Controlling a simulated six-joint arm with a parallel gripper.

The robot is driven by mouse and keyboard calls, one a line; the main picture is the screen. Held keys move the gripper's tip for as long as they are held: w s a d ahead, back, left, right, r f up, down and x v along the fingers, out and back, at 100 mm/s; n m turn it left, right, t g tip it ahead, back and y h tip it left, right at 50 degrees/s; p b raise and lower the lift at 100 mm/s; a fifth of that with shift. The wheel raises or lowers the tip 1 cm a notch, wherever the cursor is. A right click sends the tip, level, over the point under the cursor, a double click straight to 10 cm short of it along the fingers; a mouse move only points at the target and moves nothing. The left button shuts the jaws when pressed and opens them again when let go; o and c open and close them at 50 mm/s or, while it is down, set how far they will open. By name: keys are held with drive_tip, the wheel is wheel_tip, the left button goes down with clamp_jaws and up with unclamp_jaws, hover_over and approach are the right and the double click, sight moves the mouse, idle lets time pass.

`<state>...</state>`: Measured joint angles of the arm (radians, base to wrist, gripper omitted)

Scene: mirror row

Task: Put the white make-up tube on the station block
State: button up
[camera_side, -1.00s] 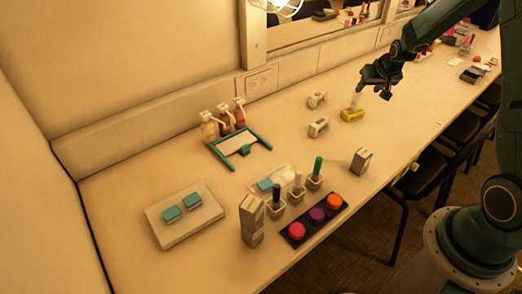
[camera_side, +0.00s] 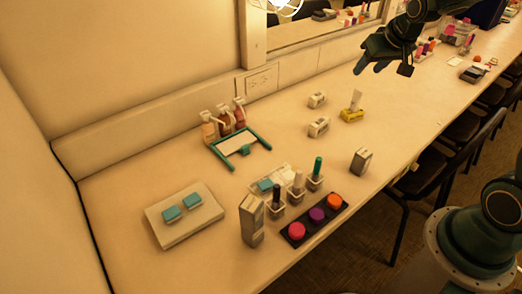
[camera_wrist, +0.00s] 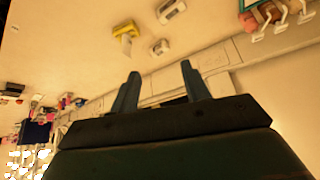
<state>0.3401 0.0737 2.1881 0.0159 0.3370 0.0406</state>
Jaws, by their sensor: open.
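A white tube (camera_side: 356,99) stands on the yellow block (camera_side: 351,115) at the back right of the counter, leaning slightly in the picture. The block (camera_wrist: 125,30) and tube (camera_wrist: 127,46) also show at the top of the wrist view, apart from my fingers. My gripper (camera_side: 372,67) is open and empty, raised above and behind the block; its two spread fingers (camera_wrist: 160,72) show in the wrist view. Another pale tube (camera_side: 298,182) stands in a clear holder in the front row, between a dark one (camera_side: 276,195) and a green one (camera_side: 317,168).
Two small pale blocks (camera_side: 318,127) (camera_side: 317,99) stand left of the yellow block. A grey box (camera_side: 361,161) is near the front edge, and a tall box (camera_side: 252,220) stands by the colour pots (camera_side: 317,215). A mirror (camera_side: 330,30) lines the back wall.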

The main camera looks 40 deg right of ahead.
drive_tip(key=s+a+r+n+y, duration=0.1)
drive_tip(key=s+a+r+n, duration=0.1)
drive_tip(key=s+a, duration=0.5)
drive_tip(key=s+a+r+n+y, duration=0.1)
drive_tip(key=s+a+r, duration=0.4)
drive_tip(key=s, duration=0.9)
drive_tip(key=shift+s+a+n, duration=0.3)
drive_tip(key=shift+a+n, duration=0.4)
drive_tip(key=shift+a, duration=0.5)
